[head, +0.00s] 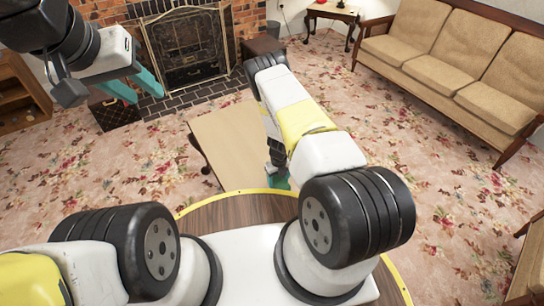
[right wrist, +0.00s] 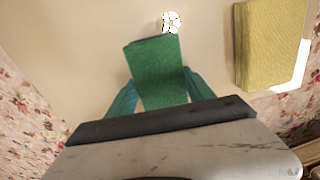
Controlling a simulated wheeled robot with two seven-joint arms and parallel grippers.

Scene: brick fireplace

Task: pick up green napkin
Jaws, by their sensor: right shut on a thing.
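The green napkin (right wrist: 157,62) is a folded, flat-looking green block in the right wrist view, over the pale tabletop. My right gripper (right wrist: 160,85) is shut on it, with a teal finger along each side. In the head view my right gripper (head: 278,180) is low at the table's near right side, mostly hidden by my arm. My left gripper (head: 138,86) is at the upper left of the head view, raised, its teal fingers apart and nothing between them.
The tan coffee table (head: 222,135) stands before the brick fireplace (head: 185,48). A yellow folded item (right wrist: 270,45) and a small white patterned thing (right wrist: 171,22) lie on the tabletop. A beige sofa (head: 450,55) is at the right. Flowered carpet around the table is largely clear.

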